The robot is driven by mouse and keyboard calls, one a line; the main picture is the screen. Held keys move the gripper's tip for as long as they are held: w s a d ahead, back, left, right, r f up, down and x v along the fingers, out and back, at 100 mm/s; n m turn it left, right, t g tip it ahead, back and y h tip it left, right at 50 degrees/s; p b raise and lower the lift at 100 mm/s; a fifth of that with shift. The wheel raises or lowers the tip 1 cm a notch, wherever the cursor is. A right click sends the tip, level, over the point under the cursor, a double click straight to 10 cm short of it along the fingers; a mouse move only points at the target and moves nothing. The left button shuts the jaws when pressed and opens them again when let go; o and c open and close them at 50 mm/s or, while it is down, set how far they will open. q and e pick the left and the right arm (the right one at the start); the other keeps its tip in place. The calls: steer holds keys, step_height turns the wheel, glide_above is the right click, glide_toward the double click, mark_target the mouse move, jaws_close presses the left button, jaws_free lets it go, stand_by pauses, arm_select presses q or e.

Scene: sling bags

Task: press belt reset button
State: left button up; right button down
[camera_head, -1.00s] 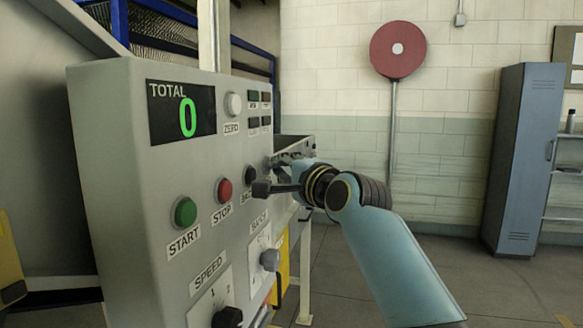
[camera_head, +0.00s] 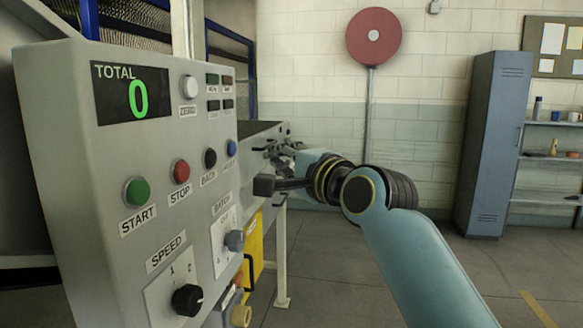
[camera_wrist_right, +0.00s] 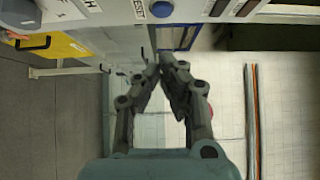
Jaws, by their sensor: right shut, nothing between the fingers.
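The blue button (camera_head: 231,148) is the rightmost in the row on the grey control panel (camera_head: 65,110). Its label is partly readable as RESET in the wrist view, where the button (camera_wrist_right: 161,8) is at the top edge. My right gripper (camera_head: 265,185) is shut and empty, in front of the panel, below and right of the blue button in the head view. In the wrist view its closed fingertips (camera_wrist_right: 163,66) point towards the panel, apart from the button. My left gripper is not in view.
A green START button (camera_head: 137,192), a red STOP button (camera_head: 180,171) and a black BACK button (camera_head: 210,158) share the row. The BATCH knob (camera_head: 234,240) and SPEED knob (camera_head: 187,299) protrude below. Open floor lies right of the panel.

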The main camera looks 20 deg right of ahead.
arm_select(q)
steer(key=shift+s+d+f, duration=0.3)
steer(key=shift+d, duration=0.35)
arm_select(e)
steer(key=s, duration=0.1)
steer(key=s+d, duration=0.1)
steer(key=s, duration=0.1)
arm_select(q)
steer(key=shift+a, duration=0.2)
